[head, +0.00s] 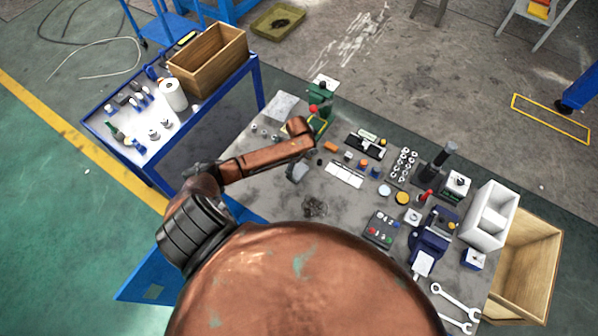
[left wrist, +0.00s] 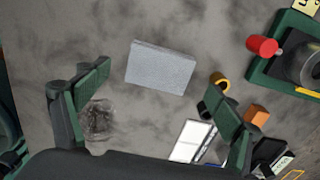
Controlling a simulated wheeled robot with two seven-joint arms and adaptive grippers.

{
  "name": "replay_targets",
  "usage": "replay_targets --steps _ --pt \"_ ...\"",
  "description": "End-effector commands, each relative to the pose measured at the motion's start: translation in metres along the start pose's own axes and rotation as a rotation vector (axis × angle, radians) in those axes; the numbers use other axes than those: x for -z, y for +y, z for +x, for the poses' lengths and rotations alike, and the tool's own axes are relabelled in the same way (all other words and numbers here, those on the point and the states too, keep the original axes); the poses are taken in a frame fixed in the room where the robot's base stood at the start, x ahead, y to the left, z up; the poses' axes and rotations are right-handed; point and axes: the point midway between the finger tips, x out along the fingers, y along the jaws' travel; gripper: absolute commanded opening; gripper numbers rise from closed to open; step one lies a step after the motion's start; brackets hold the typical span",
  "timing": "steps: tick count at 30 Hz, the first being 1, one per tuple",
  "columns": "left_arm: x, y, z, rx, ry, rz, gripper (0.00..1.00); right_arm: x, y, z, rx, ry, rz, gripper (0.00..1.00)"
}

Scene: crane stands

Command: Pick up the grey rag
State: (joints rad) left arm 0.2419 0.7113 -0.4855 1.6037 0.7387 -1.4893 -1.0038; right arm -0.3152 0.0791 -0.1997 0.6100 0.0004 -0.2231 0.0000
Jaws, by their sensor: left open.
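The grey rag (left wrist: 160,67) is a flat, light grey rectangle on the worktable in the left wrist view. In the head view the rag (head: 297,172) shows just below my left arm, partly covered by it. My left gripper (left wrist: 157,84) is open and empty above the table. Its green-padded fingers stand wide apart, and the rag appears between and beyond their tips, not gripped. In the head view the arm mostly hides the fingers. My right gripper is in neither view.
A dark crumpled heap (left wrist: 98,118) lies near one finger. An orange block (left wrist: 257,115), a white sheet (left wrist: 191,140) and a green device with a red knob (left wrist: 262,46) lie on the other side. The vise (head: 430,240) stands farther right on the table.

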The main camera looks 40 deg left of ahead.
Motion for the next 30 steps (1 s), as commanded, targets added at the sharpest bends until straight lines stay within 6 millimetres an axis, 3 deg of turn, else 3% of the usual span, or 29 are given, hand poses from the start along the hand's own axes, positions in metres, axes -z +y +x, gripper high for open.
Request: replay_targets --steps 5,13,30 --pt "0.000 0.001 0.021 0.000 -0.001 0.000 0.85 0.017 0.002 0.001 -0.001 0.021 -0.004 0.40" --pt "0.000 0.001 0.024 0.001 -0.001 0.001 0.85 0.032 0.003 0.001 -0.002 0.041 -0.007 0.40" --pt "0.000 0.000 0.023 0.001 -0.001 0.001 0.47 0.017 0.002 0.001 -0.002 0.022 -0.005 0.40"
